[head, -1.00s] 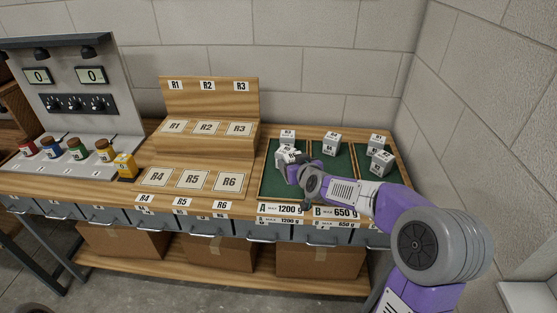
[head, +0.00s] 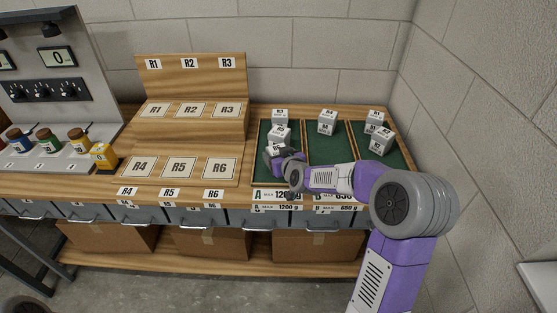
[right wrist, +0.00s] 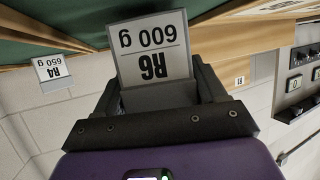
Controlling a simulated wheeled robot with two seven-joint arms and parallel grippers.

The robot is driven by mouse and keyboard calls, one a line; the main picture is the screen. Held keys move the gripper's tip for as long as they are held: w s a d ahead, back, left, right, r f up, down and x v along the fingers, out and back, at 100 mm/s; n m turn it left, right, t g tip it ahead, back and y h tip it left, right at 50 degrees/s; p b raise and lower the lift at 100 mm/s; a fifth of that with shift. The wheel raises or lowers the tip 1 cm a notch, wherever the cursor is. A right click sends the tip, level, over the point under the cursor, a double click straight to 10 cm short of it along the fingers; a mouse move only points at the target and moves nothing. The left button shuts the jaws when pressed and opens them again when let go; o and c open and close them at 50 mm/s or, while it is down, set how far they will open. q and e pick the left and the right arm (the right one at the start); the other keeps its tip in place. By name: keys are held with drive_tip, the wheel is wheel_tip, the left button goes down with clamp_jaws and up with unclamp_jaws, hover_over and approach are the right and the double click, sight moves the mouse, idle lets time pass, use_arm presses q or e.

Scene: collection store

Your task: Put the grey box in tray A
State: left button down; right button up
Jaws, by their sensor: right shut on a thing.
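My right gripper (head: 272,157) is over the front part of tray A (head: 262,175), the green-lined tray at the left of the pair. It is shut on a grey box (right wrist: 155,55), whose label reads R6 600 g in the right wrist view. In the head view the held box (head: 275,148) is partly hidden by the gripper. I cannot tell whether it touches the tray floor. Two other grey boxes are in tray A, one at the back (head: 280,117) and one just behind the held box (head: 279,132). My left gripper is not in view.
Tray B (head: 325,153), right of tray A, has a grey box (head: 327,122) at its back. More grey boxes (head: 375,117) stand further right. A wooden stepped stand (head: 190,130) with R1 to R6 plates is left of the trays. A wall closes off the right.

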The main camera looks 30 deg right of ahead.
drive_tip(key=shift+w+f, duration=0.1)
drive_tip(key=shift+f, duration=0.2)
drive_tip(key=shift+f, duration=0.2)
drive_tip(key=o, duration=1.4)
drive_tip(key=shift+r, duration=0.1)
drive_tip(key=shift+s+r, duration=0.2)
drive_tip(key=shift+s, duration=0.05)
drive_tip(key=p+v, duration=0.1)
drive_tip(key=v, duration=1)
drive_tip(key=shift+s+p, duration=0.25)
drive_tip(key=shift+p, duration=0.1)
